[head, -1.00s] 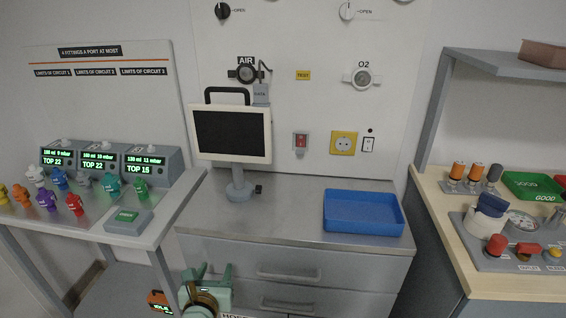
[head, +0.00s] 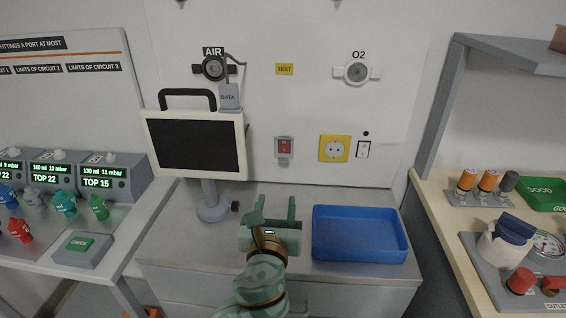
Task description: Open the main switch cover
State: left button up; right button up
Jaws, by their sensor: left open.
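The main switch is a red rocker on the back wall, under a small clear cover (head: 284,147) in a grey frame. The cover looks closed over the red switch, though it is small in the picture. My left gripper (head: 274,207) is open and empty, its two fingers pointing up and toward the wall. It is below and in front of the switch, apart from it, over the steel counter. My right gripper is not in view.
A monitor (head: 196,146) on a stand is left of the switch. A yellow socket (head: 334,148) and a white switch (head: 363,149) are to its right. A blue tray (head: 359,234) lies on the counter (head: 170,232), right of my gripper.

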aim_at(283, 162)
pick_arm(q)
jog(key=w+b, duration=0.6)
jog(key=w, duration=0.8)
jog(key=shift+w+f, duration=0.1)
jog(key=shift+w, duration=0.3)
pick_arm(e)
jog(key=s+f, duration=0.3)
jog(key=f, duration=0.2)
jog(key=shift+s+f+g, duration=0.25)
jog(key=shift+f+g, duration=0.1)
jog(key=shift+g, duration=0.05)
